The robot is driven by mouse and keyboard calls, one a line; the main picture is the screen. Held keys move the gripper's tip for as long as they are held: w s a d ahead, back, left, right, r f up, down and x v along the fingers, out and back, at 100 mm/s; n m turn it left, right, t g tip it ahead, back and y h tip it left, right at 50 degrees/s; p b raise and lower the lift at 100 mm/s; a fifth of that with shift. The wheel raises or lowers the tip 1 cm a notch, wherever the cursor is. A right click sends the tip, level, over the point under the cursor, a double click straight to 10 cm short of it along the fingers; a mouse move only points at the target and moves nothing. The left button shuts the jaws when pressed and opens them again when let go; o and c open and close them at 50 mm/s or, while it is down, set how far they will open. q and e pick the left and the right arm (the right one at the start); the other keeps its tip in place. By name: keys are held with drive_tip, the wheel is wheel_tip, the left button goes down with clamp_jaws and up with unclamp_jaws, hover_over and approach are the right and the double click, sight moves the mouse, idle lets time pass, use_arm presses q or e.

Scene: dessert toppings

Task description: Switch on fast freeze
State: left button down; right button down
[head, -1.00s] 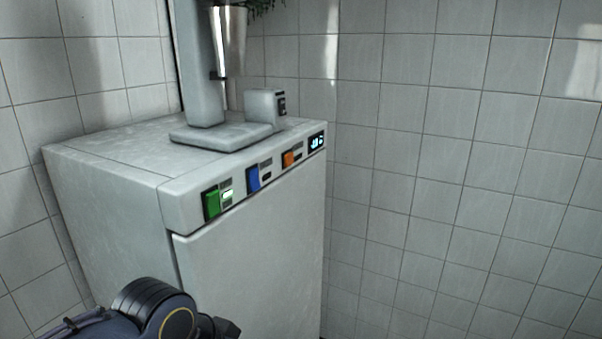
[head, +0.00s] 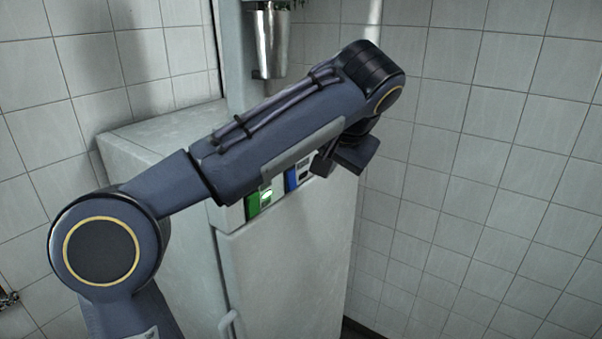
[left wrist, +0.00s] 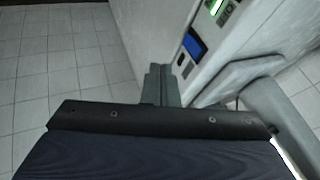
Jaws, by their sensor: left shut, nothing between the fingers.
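The white freezer cabinet (head: 285,270) has a control strip along its top front edge. On it are a green switch (head: 253,205) with a lit green lamp (head: 266,195) and a blue switch (head: 291,180). The blue switch also shows in the left wrist view (left wrist: 194,45), with a dark, unlit lamp slot beside it. The orange switch and small display are hidden behind my left arm and hand. My left gripper (left wrist: 160,70) is shut and empty, in front of the strip close to the blue switch; I cannot tell whether it touches. My right gripper is not in view.
A metal cup (head: 269,42) hangs on the pale column (head: 234,60) above the freezer top. Tiled walls (head: 480,180) stand behind and to the right.

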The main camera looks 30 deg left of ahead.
sight(292, 180)
use_arm(q)
drive_tip(key=shift+w+r, duration=0.2)
drive_tip(key=shift+r, duration=0.05)
drive_tip(key=w+a+f, duration=0.1)
drive_tip(key=a+f, duration=0.1)
drive_tip(key=f, duration=0.1)
drive_tip(key=w+a+f, duration=0.2)
drive_tip(key=a, duration=0.1)
drive_tip(key=w+a+f+p, duration=0.1)
drive_tip(key=a+f, duration=0.2)
drive_tip(key=shift+w+f, duration=0.15)
drive_tip(key=shift+f, duration=0.2)
drive_tip(key=shift+a, duration=0.1)
